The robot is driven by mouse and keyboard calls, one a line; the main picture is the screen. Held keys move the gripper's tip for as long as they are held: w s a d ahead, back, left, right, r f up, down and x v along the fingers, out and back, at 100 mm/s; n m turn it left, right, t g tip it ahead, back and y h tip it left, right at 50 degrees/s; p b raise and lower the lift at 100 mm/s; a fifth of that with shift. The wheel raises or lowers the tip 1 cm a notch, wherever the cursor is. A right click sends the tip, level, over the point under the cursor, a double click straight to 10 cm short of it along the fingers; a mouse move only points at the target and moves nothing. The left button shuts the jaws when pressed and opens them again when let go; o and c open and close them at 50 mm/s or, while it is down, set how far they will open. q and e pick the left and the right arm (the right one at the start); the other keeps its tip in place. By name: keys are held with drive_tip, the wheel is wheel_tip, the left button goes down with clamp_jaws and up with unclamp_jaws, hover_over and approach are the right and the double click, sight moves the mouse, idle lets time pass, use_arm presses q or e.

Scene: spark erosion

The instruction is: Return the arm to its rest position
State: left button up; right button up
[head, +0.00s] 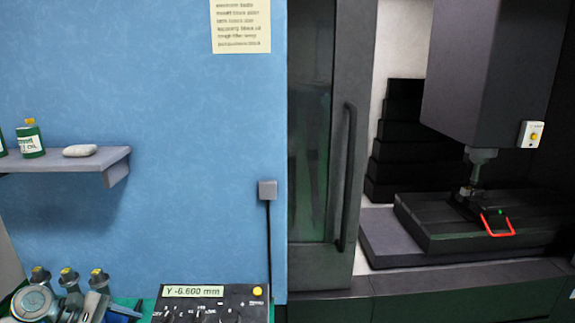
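Neither of my grippers shows in the head view, and I cannot make out either of my arms. The spark erosion machine fills the right side, with its dark head (478,75) above a black work table (440,222). A spindle (481,160) hangs from the head down to a small dark block with a red handle (497,226) and a green light. Whether the spindle's tip touches the block is too small to tell.
A dark door with a handle (348,180) stands left of the machine opening. A shelf (110,168) holds a green oil bottle (31,140) and a pale stone (80,151). Several yellow-topped holders (70,280) stand lower left.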

use_arm(q)
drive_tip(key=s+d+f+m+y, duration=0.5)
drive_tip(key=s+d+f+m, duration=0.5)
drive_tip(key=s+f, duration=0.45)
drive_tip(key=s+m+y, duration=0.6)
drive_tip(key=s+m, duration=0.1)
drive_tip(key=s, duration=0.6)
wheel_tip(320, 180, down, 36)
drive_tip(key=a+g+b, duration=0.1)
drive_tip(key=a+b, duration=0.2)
drive_tip(key=b, duration=0.3)
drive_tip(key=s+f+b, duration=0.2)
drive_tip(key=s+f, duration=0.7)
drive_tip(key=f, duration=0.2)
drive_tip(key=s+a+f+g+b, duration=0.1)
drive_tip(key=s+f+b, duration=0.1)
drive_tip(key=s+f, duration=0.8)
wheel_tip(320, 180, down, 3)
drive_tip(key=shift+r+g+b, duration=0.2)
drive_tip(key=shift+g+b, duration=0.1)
drive_tip(key=shift+b, duration=0.05)
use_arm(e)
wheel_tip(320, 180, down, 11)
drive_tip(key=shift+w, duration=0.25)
